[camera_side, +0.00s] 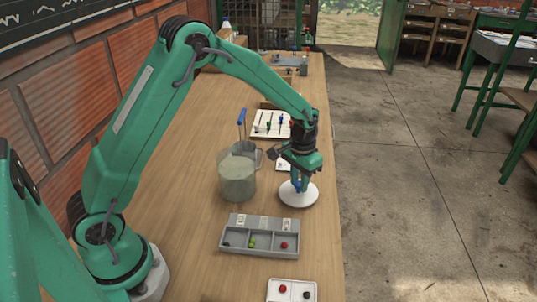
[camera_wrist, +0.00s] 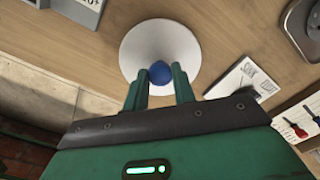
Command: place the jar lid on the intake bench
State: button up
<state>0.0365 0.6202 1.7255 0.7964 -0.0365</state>
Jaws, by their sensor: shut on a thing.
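The jar lid (camera_side: 299,195) is a white disc with a blue knob. In the side view it is near the right edge of the wooden bench top (camera_side: 190,200), right of a jug. My gripper (camera_side: 299,182) points down over its middle, shut on the knob. In the wrist view the lid (camera_wrist: 150,42) is face-on, with the blue knob (camera_wrist: 160,72) between the two green fingers of my gripper (camera_wrist: 159,82). I cannot tell whether the lid touches the bench. No label marks this bench as the intake bench.
A clear jug (camera_side: 237,178) of pale liquid stands left of the lid. A grey sorting tray (camera_side: 262,222) with small coloured pieces is nearer. A small white tray (camera_side: 291,284) lies at the front. A board with screwdrivers (camera_side: 268,123) is farther back. The bench's right edge is close.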

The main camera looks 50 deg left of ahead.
aim_at(299, 183)
jog(key=shift+f, duration=0.15)
jog(key=o, duration=1)
notch_tip(299, 183, up, 12)
jog(key=shift+r, duration=0.2)
dwell(0.6)
